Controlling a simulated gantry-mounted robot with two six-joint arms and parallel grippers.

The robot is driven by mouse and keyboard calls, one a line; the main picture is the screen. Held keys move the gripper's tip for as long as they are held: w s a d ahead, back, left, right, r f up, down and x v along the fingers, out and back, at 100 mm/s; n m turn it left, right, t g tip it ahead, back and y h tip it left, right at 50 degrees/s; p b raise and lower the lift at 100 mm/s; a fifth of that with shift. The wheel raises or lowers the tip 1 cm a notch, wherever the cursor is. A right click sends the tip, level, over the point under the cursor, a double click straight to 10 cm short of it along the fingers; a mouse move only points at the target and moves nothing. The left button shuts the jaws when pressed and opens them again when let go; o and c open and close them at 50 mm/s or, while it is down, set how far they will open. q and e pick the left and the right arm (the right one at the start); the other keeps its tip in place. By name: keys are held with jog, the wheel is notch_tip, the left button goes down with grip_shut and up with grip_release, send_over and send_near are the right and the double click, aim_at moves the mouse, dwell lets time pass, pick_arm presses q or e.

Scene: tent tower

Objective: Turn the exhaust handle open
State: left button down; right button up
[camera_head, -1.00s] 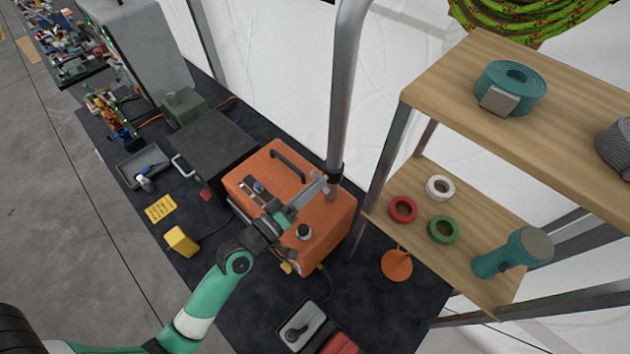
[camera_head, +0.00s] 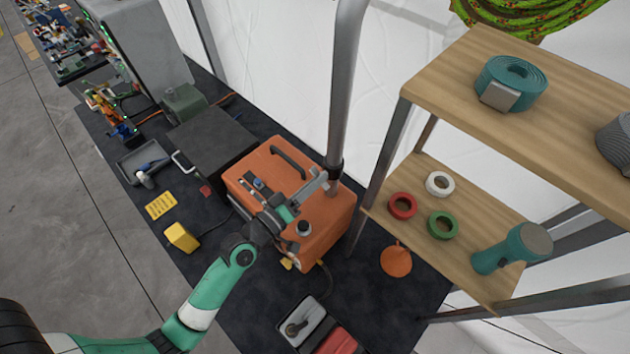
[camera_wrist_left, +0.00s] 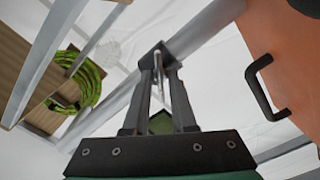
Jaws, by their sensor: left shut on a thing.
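The exhaust pipe (camera_head: 345,95) is a thick grey tube. It rises behind the orange machine (camera_head: 275,175), with a dark clamp near its lower end. My left gripper (camera_head: 319,185) reaches over the machine from the lower left, its tips near that clamp. In the left wrist view, the fingers of my left gripper (camera_wrist_left: 160,60) are close together around a thin pale metal piece (camera_wrist_left: 158,68), which seems to be the exhaust handle. The pipe crosses behind them. My fingers and palm hide most of the handle. My right gripper is not in view.
A wooden shelf unit (camera_head: 450,75) with tape rolls and a teal torch (camera_head: 512,250) stands close on the right. The machine's black carry handle (camera_head: 288,160) stands up near my gripper.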

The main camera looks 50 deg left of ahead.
pick_arm(q)
jog(key=shift+m+b, duration=3)
jog(key=shift+m, duration=2.3)
jog(key=c, duration=1)
grip_release()
jog(key=shift+o, duration=0.2)
jog(key=shift+s, duration=0.1)
